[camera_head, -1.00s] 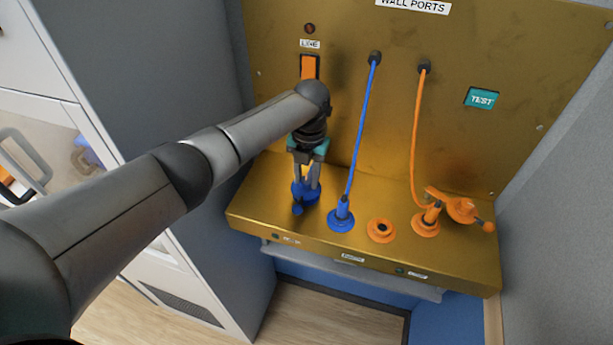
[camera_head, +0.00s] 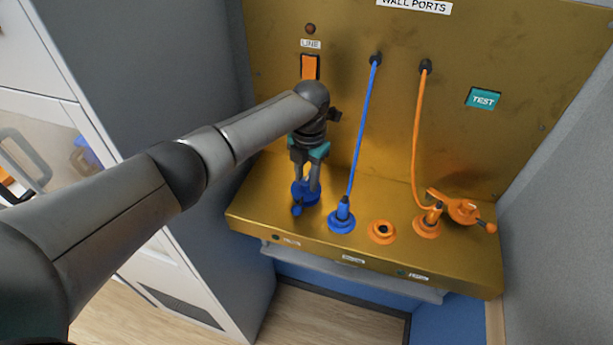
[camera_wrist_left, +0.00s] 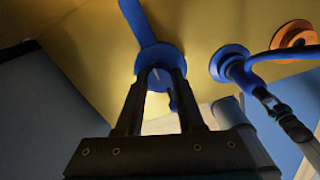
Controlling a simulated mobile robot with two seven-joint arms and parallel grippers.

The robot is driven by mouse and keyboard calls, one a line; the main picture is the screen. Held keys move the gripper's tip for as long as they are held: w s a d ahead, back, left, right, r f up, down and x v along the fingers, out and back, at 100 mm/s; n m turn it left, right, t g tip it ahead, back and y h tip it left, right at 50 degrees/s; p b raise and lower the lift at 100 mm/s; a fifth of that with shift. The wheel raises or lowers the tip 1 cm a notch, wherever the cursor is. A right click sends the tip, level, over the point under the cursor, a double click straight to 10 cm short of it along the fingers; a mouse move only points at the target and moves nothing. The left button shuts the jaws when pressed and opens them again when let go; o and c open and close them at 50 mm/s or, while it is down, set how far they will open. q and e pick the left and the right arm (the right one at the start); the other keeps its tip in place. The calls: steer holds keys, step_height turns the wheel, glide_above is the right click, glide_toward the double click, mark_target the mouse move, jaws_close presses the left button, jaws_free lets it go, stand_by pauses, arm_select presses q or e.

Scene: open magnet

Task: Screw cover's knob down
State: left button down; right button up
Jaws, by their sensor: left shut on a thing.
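The blue cover (camera_head: 297,209) lies at the left end of the brass ledge. In the left wrist view the cover (camera_wrist_left: 130,18) shows as a round part with a flat arm reaching up. My left gripper (camera_head: 306,188) points down over it and is shut on the cover's knob, which the fingers mostly hide. In the left wrist view the two fingertips of the gripper (camera_wrist_left: 162,80) meet the round blue part from both sides. My right gripper is in neither view.
Right of the cover stand a blue port with a plugged blue cable (camera_head: 342,221), an empty orange port (camera_head: 382,231) and an orange port with a plugged orange cable (camera_head: 427,226). An open orange cover (camera_head: 461,211) sits at the right. The upright brass panel (camera_head: 440,130) rises behind.

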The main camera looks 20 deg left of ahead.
arm_select(q)
steer(key=c, duration=0.5)
jaws_free()
steer(key=r, duration=1)
steer(key=r+b, duration=0.1)
steer(key=r, duration=0.4)
steer(key=shift+s+d+r, duration=0.15)
steer(key=shift+d, duration=0.2)
